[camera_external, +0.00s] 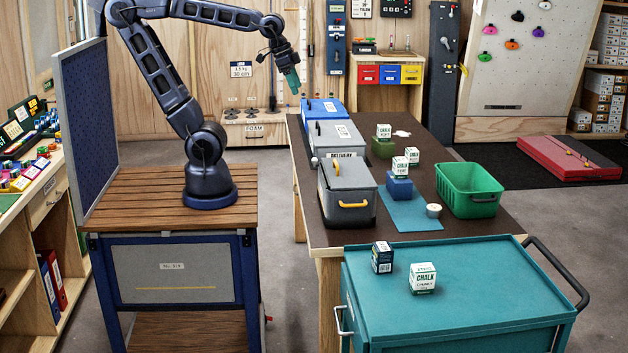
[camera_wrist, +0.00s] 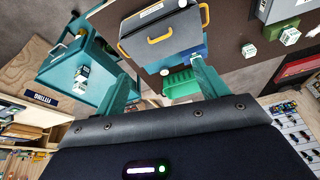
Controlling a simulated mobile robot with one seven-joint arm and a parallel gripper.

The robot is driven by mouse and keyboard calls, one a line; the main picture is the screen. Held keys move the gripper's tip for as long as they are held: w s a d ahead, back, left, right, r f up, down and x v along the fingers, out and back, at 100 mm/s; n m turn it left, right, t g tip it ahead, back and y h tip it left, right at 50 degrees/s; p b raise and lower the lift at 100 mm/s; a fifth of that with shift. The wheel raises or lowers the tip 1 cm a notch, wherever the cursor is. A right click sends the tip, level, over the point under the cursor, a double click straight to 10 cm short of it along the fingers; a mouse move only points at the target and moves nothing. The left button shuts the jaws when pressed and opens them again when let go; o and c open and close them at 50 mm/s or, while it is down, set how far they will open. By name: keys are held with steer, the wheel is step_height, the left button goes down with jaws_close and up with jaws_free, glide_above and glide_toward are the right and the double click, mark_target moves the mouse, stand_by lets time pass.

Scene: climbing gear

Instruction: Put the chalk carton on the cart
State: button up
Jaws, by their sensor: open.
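A white chalk carton with green trim (camera_external: 423,279) stands upright on the teal cart's top (camera_external: 480,290), beside a dark blue box (camera_external: 382,257). Similar white cartons are on the table: one (camera_external: 384,131) on a green block, one (camera_external: 400,166) on a blue block, and one (camera_external: 413,156) just behind it. My gripper (camera_external: 291,82) is raised above the table's far left end, well away from the cartons and cart. In the wrist view, its teal fingers (camera_wrist: 165,90) are apart with nothing between them. The cart (camera_wrist: 60,75) also shows there at the left.
Grey lidded boxes (camera_external: 347,205) and a blue box (camera_external: 322,107) line the dark table's left side. A green bin (camera_external: 470,190) stands at its right edge. A small white roll (camera_external: 433,210) sits by a blue mat (camera_external: 408,217). The cart top's right half is clear.

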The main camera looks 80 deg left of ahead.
steer(key=s+a+f+n, duration=0.2)
steer(key=s+a+f, duration=0.1)
steer(key=s, duration=0.3)
steer(key=shift+s+f+t, duration=0.25)
steer(key=shift+s+t, duration=0.05)
steer(key=shift+s, duration=0.1)
steer(key=shift+c, duration=0.2)
stand_by(1.3)
